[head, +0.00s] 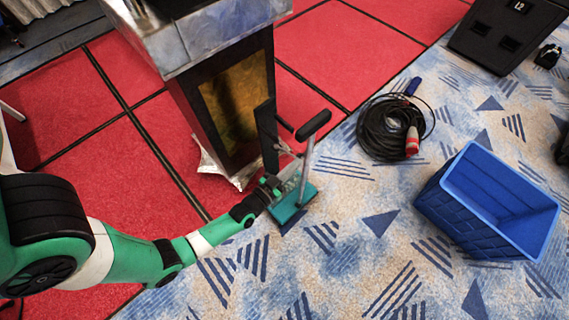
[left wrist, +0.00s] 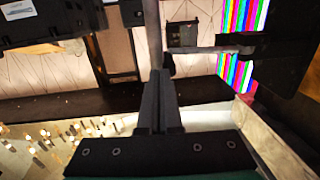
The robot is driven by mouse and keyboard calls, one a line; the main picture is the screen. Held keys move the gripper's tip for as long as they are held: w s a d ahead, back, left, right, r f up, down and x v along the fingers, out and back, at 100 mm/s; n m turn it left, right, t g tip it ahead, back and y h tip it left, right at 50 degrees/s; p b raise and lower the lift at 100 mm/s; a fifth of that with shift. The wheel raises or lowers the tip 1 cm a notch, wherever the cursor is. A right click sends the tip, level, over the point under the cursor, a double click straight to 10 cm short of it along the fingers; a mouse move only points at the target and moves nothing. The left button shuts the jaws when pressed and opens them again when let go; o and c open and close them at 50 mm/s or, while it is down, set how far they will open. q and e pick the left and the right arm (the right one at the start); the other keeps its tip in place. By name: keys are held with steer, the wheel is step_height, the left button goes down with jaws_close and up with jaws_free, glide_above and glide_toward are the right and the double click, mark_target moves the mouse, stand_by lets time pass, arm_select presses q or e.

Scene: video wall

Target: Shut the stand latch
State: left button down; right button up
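The stand latch (head: 304,170) stands at the lower corner of the metal-topped stand in the head view. It has a teal base (head: 296,206), a grey lever rising nearly upright and a black grip (head: 313,125) at its top, tilted. A dark upright plate (head: 267,137) stands beside it. My left gripper (head: 276,184) is low beside the lever, above the teal base. In the left wrist view its dark fingers (left wrist: 161,98) are together, with a grey bar (left wrist: 153,30) just past their tips. I cannot tell whether they touch it. My right gripper is out of view.
The stand (head: 216,50) rises behind the latch. A blue crate (head: 482,224) is at the right, with a black cable coil (head: 380,128) behind it. A black speaker-like box (head: 507,28) lies at the top right. Patterned carpet in front is clear.

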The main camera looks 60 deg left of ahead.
arm_select(q)
steer(key=shift+x, duration=1.05)
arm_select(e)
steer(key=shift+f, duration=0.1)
arm_select(q)
steer(key=shift+w+d, duration=0.15)
steer(key=shift+r, duration=0.1)
steer(key=shift+s+d+r+p, duration=0.15)
steer(key=shift+s+d+p, duration=0.1)
steer(key=shift+p, duration=0.1)
steer(key=s+d+p, duration=0.6)
steer(key=s+d, duration=0.2)
steer(key=d, duration=0.2)
steer(key=shift+s, duration=0.25)
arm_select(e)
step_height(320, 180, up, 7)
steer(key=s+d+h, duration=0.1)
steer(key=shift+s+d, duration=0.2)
arm_select(q)
steer(key=shift+d, duration=0.1)
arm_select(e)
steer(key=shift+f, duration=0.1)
